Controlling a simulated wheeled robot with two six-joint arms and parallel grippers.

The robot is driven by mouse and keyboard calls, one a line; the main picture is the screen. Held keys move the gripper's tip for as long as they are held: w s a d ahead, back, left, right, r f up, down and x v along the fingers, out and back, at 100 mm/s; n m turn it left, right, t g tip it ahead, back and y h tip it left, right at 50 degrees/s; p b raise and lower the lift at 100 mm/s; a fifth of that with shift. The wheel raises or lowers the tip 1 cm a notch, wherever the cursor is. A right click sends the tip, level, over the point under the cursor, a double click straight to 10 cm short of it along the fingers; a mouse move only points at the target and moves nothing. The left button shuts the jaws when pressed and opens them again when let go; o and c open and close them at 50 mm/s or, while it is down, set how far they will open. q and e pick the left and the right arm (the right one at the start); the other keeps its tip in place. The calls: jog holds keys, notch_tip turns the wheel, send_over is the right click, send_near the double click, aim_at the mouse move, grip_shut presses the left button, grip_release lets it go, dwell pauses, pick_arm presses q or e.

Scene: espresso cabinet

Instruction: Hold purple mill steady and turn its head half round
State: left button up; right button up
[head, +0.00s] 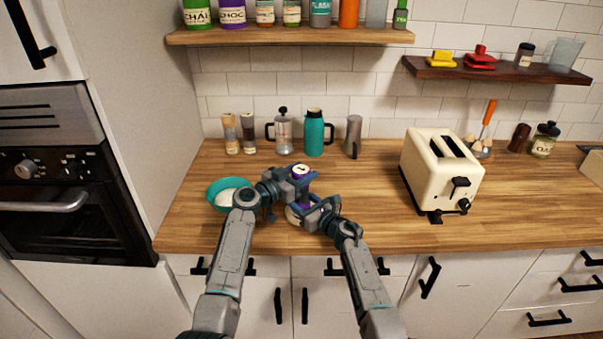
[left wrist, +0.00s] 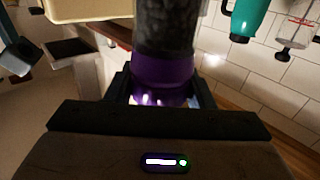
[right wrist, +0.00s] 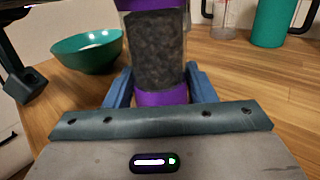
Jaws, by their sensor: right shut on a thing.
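The purple mill (head: 301,170) stands on the counter between my two grippers, a pale disc on its purple head. The right wrist view shows its clear body of dark grains (right wrist: 154,50) and purple base. My right gripper (head: 308,211) is shut on the mill low down, blue fingers on both sides of the base. My left gripper (head: 298,184) is at the head from the left; its picture is upside down and shows the purple head (left wrist: 162,75) between its fingers. Those fingers look open, with a light gap beside the head. The arms partly hide the mill in the head view.
A cream toaster (head: 440,170) stands to the right. A teal jug (head: 314,135), a glass press (head: 284,135) and two shakers (head: 239,134) stand at the back. The counter between mill and toaster is clear.

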pick_arm(q)
jog(key=shift+c, duration=0.6)
jog(key=shift+f+m+g+h, duration=0.1)
jog(key=shift+m+g+h, duration=0.3)
jog(key=shift+g, duration=0.1)
jog(key=shift+m+g+h, duration=0.8)
jog(key=shift+m+g, duration=0.2)
jog(key=shift+g, duration=0.2)
jog(key=shift+m+g+h, duration=1)
jog(key=shift+m+g, duration=0.5)
jog(key=shift+g, duration=0.6)
jog(key=shift+f+m+g, duration=0.1)
jog(key=shift+m+g, duration=0.2)
jog(key=shift+g, duration=0.3)
jog(key=o, duration=1)
